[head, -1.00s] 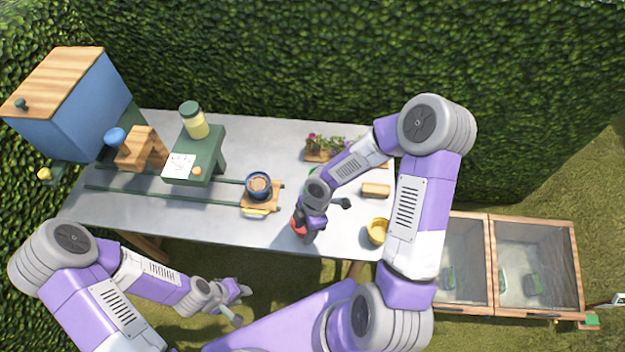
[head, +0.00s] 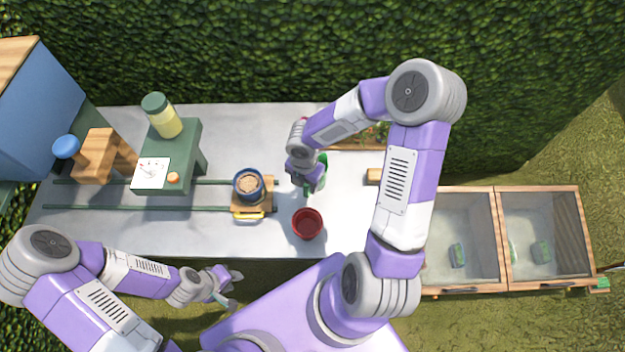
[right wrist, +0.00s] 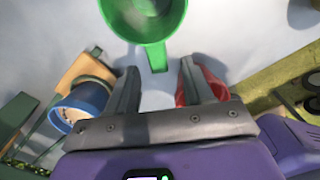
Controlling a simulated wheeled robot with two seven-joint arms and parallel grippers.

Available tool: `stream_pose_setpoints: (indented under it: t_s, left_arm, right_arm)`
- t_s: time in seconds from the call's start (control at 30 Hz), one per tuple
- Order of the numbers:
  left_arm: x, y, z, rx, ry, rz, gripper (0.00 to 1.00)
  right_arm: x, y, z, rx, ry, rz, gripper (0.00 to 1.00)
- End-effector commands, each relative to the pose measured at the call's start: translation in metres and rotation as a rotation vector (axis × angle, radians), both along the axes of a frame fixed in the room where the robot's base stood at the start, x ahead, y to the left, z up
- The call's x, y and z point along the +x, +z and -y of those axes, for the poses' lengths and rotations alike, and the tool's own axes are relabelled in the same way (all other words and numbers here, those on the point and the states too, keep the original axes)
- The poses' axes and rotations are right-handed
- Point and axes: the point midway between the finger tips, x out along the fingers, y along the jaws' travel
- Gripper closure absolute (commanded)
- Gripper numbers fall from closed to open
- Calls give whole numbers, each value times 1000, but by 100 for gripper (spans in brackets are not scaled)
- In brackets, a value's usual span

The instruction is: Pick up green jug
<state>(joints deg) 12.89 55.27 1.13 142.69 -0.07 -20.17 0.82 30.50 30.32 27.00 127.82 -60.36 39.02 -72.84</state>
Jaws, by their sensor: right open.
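The green jug (head: 323,172) stands on the grey table, partly hidden by my right gripper in the head view. In the right wrist view the green jug (right wrist: 143,20) is at the top, cut off by the frame edge, with its handle reaching down between my fingers. My right gripper (right wrist: 157,72) is open, its fingers on either side of the handle; I cannot tell whether they touch it. My right gripper (head: 314,187) is beside the jug in the head view. My left gripper (head: 233,288) is open and empty in front of the table.
A red pot (head: 307,223) stands near the front edge, close to my right gripper. A blue pot (head: 248,184) sits on a wooden carrier (head: 252,211) to the left. A green stand (head: 187,150) with a jar (head: 162,115) is further left. Glass-topped boxes (head: 460,240) are at right.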

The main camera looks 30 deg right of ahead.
Motion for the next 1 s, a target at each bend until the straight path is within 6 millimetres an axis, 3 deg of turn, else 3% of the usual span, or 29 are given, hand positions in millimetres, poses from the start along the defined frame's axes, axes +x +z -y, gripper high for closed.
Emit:
stream_pose_setpoints:
  t_s: [0.4, 0.7, 1.0]
  left_arm:
    - [0, -17, 0, 0, 0, 0, 65]
    - [0, -17, 0, 0, 0, 0, 65]
    - [0, -17, 0, 0, 0, 0, 65]
  right_arm:
    - [4, -57, 6, 1, 0, -3, 49]
    - [4, -60, 6, 0, -1, -1, 49]
    - [4, -60, 6, 0, -1, -1, 93]
